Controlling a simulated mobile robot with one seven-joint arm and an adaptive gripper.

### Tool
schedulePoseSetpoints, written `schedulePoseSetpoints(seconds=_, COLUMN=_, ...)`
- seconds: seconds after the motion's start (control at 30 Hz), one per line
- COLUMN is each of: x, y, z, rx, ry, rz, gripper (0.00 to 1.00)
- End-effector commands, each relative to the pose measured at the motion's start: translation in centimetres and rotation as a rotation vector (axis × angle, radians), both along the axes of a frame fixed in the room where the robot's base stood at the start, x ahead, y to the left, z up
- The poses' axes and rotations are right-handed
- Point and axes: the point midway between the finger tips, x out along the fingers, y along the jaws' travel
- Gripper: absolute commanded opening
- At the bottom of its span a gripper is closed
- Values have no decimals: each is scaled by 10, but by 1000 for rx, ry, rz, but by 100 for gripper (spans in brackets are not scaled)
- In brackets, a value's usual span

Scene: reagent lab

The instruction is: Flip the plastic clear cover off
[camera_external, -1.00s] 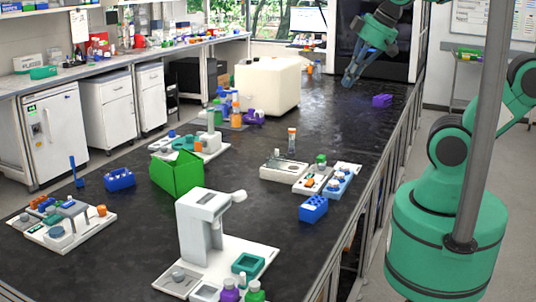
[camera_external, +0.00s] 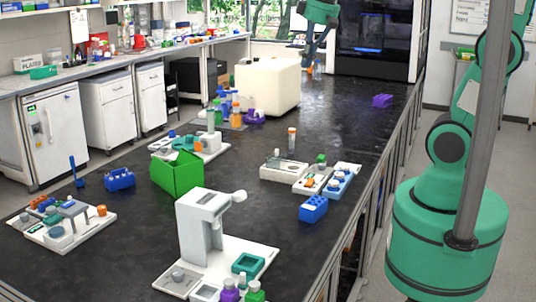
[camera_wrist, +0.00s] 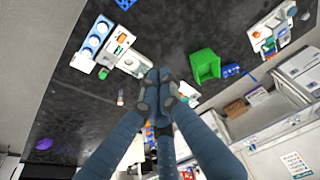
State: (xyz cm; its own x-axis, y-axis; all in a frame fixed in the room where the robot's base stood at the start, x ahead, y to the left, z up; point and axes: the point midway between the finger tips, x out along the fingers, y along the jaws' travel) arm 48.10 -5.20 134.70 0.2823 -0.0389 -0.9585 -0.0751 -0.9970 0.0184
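I cannot make out a clear plastic cover for certain in either view. A large cream-white box (camera_external: 267,85) stands at the far part of the black bench, left of my gripper. My gripper (camera_external: 307,62) hangs pointing down at the far end of the bench, beyond and to the right of that box. In the wrist view its blue-grey fingers (camera_wrist: 158,76) come together at their tips with nothing seen between them. A white thing (camera_wrist: 132,152) lies partly hidden behind the fingers there.
A green box (camera_external: 176,174), a white instrument (camera_external: 207,228), blue racks (camera_external: 313,208) and a tray with tools (camera_external: 283,170) stand on the bench (camera_external: 120,245).

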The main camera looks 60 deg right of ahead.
Motion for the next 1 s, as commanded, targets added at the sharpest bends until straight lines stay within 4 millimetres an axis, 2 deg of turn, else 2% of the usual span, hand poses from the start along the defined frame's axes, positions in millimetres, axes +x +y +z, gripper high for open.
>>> schedulePoseSetpoints(seconds=0.1, x=21, y=-10, z=-2, rx=1, ry=28, rz=-10, gripper=0)
schedulePoseSetpoints(seconds=0.57, x=99, y=-50, z=-21, rx=8, ry=126, rz=-47, gripper=0)
schedulePoseSetpoints(seconds=1.0, x=167, y=-97, z=-58, rx=21, ry=220, rz=-81, gripper=0)
